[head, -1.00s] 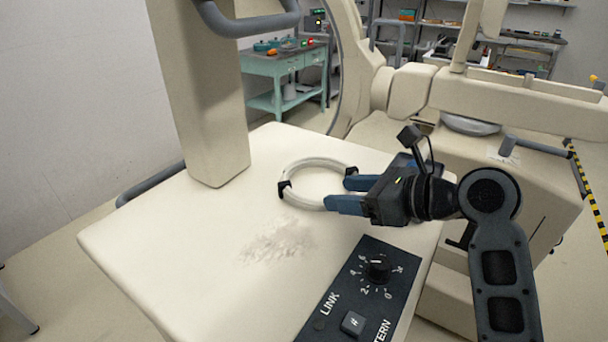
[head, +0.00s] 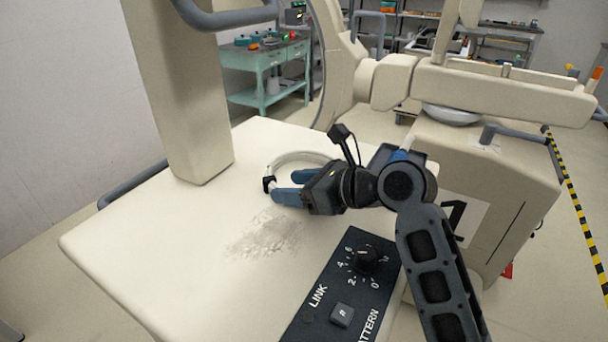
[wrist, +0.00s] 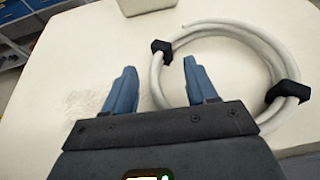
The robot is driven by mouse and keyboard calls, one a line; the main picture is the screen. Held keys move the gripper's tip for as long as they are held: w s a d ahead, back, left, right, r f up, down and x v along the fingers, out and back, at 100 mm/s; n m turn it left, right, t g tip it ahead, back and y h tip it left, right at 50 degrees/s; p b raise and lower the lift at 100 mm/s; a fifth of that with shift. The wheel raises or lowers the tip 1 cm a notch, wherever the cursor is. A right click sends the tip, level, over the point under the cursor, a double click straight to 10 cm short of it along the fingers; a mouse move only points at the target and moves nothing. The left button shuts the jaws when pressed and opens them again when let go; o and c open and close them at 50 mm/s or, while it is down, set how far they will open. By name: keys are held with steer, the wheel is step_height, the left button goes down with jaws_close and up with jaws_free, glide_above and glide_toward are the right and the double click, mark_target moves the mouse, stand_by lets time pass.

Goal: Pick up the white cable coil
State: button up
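The white cable coil (head: 300,157), a ring bound with black ties, lies on the cream cart top (head: 150,235). My gripper (head: 284,186) is open, its blue fingers low over the coil near its left side. In the head view the gripper hides the near and right parts of the coil. In the wrist view the coil (wrist: 215,28) is right of centre, and its left rim shows between the two open fingers (wrist: 160,87). The right finger is over the inside of the ring and the left finger is outside it. I cannot tell whether they touch it.
A black control panel (head: 343,290) with a knob is at the cart's near edge. A cream column (head: 185,100) rises at the back left, and a grey handle rail (head: 135,185) runs along the left edge. The cart top around a greyish smudge (head: 265,236) is clear.

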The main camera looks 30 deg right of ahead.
jaws_close()
stand_by(0.3)
